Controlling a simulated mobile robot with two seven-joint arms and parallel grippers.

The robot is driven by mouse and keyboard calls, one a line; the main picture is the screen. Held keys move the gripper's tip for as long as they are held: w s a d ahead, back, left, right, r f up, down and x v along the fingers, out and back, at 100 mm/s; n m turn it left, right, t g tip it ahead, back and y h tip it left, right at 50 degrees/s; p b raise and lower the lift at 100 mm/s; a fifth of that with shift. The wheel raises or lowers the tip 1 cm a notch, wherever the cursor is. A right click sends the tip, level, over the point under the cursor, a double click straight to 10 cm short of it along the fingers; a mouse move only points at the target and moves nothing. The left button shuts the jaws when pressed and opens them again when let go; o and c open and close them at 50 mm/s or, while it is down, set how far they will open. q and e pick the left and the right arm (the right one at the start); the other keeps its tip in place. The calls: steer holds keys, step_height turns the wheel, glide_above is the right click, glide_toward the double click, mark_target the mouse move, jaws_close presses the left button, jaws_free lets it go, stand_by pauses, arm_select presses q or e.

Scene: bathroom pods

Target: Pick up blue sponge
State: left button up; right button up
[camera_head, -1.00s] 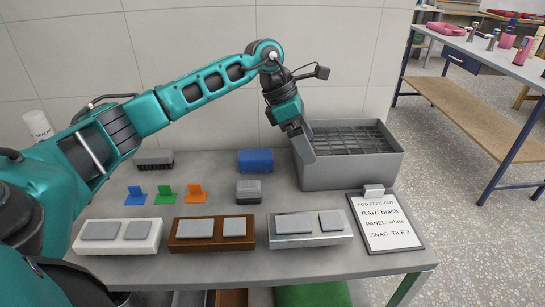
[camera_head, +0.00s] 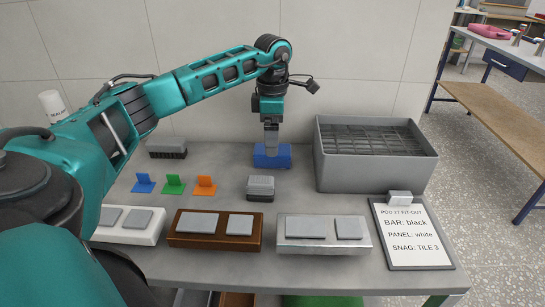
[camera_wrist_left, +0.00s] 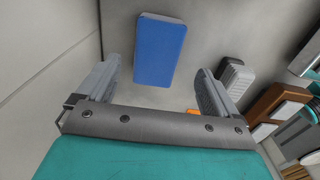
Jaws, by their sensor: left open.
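The blue sponge (camera_head: 272,157) is a flat rectangular block lying on the grey table near the back wall. My left gripper (camera_head: 271,148) points down at it in the head view and partly covers its middle. In the left wrist view the sponge (camera_wrist_left: 160,50) lies ahead of the open left gripper (camera_wrist_left: 158,82), between the lines of its two fingers. The gap between the fingers is empty. My right gripper is not seen in any view.
A grey crate (camera_head: 370,181) stands right of the sponge. A dark brush (camera_head: 166,148) and blue, green and orange clips (camera_head: 174,185) lie to the left. Panels and a clipboard (camera_head: 410,235) line the front edge.

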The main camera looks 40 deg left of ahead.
mark_target(283, 160)
arm_select(q)
steer(key=f, duration=0.5)
steer(key=shift+w+a+f+b, duration=0.15)
steer(key=shift+a+b, duration=0.05)
steer(key=shift+b, duration=0.15)
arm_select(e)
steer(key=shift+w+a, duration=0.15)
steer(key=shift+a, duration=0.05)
arm_select(q)
steer(key=c, duration=1)
steer(key=shift+c, duration=0.2)
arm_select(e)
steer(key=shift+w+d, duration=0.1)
